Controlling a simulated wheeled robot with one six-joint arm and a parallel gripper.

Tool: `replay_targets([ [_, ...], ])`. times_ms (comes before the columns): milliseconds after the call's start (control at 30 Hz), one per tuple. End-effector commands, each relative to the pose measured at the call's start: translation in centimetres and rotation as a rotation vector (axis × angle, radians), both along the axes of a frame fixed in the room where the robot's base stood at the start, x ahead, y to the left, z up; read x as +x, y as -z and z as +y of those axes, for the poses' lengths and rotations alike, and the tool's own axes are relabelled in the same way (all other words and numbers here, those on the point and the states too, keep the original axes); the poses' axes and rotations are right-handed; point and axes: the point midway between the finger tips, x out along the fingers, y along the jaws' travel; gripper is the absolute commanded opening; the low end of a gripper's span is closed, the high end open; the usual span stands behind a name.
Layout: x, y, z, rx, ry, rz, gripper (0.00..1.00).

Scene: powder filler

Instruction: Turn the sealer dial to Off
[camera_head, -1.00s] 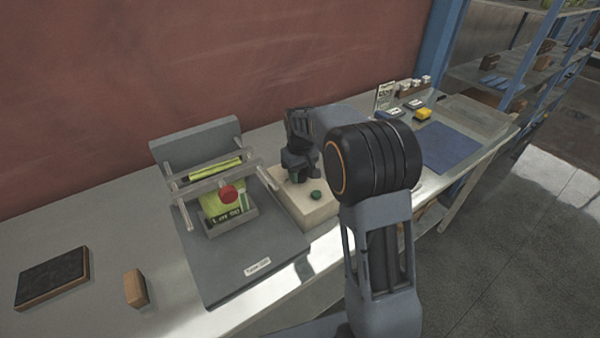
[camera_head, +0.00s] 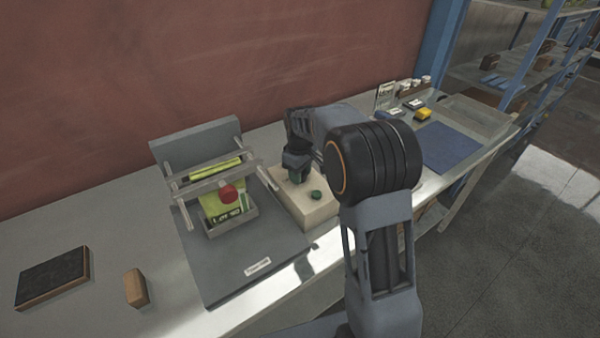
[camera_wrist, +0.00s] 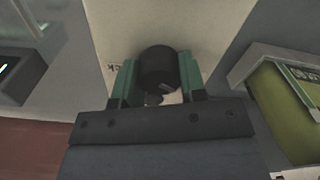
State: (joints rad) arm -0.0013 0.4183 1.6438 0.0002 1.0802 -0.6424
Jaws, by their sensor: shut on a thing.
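The sealer dial (camera_wrist: 158,68) is a dark round knob on a cream panel (camera_wrist: 190,22). In the wrist view it sits between the two green fingers of my gripper (camera_wrist: 160,80), which is shut on it. Some dark lettering shows on the panel beside the left finger, mostly hidden; I cannot read the dial's setting. In the head view my gripper (camera_head: 297,174) is over the cream box (camera_head: 316,212), and the dial is hidden beneath it.
A green button (camera_head: 316,195) is on the box's front part. To its left stands a grey machine (camera_head: 255,240) with a red knob (camera_head: 228,194) and a green pouch (camera_head: 222,212). A blue mat (camera_head: 452,147) lies to the right. A wooden block (camera_head: 135,288) lies front left.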

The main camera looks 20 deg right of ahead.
Motion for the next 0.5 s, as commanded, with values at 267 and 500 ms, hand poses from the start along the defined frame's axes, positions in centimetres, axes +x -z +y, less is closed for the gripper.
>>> replay_targets([
  [267,0.07,-0.1,0.05,0.0,-0.002,-0.004,0.46],
  [500,0.03,-0.05,0.02,0.0,-0.001,-0.001,0.64],
])
